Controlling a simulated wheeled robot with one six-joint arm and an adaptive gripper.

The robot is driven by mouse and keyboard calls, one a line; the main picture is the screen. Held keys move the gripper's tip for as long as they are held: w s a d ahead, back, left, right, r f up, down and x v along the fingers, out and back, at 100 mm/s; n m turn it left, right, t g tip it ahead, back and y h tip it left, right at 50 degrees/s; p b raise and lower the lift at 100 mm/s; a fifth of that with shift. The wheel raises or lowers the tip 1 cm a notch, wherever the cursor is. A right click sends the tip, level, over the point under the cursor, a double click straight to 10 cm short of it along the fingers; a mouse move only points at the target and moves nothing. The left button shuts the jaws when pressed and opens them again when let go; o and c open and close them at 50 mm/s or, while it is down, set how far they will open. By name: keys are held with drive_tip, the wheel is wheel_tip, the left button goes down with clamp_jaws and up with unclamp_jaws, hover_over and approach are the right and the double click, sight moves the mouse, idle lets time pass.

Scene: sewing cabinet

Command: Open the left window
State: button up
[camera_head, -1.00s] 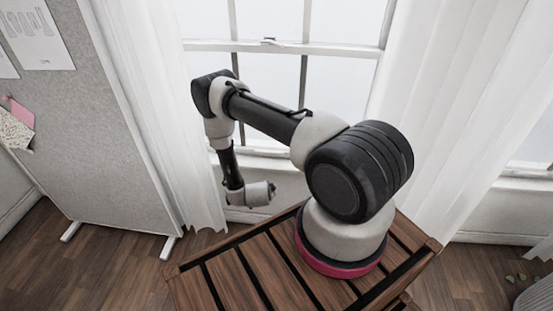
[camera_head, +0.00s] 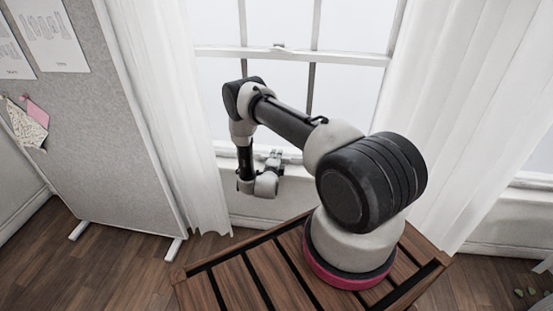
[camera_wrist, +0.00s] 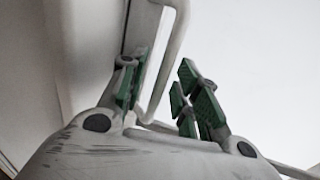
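The window (camera_head: 290,53) behind my arm has a white frame with panes, and a small catch on its middle rail. Its lower sash looks down at the sill. My gripper (camera_head: 274,158) is low in front of the window's bottom edge, pointing up and towards it. In the wrist view my gripper (camera_wrist: 163,90) is open, with green pads on its fingers. A white bent bar (camera_wrist: 176,50), seemingly part of the window, passes between the fingers, nearer the left one. I cannot tell whether a finger touches it.
White curtains hang left (camera_head: 165,120) and right (camera_head: 460,110) of the window. A grey pinboard (camera_head: 100,130) with papers stands at the left. The edge of another window (camera_head: 532,179) shows at the far right. The wooden floor (camera_head: 110,265) at lower left is clear.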

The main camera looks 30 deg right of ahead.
drive_tip(key=shift+w+d, duration=0.1)
clamp_jaws()
wheel_tip(320, 180, up, 25)
idle(0.6)
drive_tip(key=shift+r, duration=0.1)
unclamp_jaws()
